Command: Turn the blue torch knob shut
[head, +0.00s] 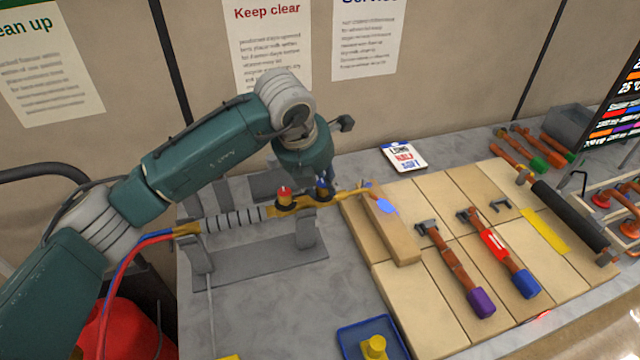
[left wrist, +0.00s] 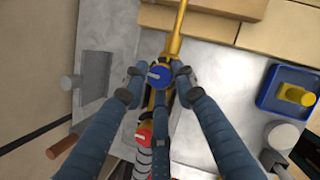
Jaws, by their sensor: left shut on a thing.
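The brass torch (head: 280,209) rests in a grey stand (head: 260,262), its hoses running off to the left. Its blue knob (head: 322,185) sits next to a red knob (head: 285,194). In the left wrist view the blue knob (left wrist: 160,76) lies between the fingertips of my left gripper (left wrist: 159,79), which is shut on it from above. The red knob (left wrist: 144,136) is nearer the bottom there and is free. In the head view my left gripper (head: 318,180) comes down over the blue knob and partly hides it. A blue flame-like shape (head: 387,206) shows by the torch tip. My right gripper is not in view.
Tan bricks (head: 402,300) lie right of the torch, one close to its tip. Pipe pieces with purple (head: 481,302) and blue (head: 526,284) ends lie on them. A blue tray (head: 350,345) holds a yellow part. A card (head: 404,156) lies behind.

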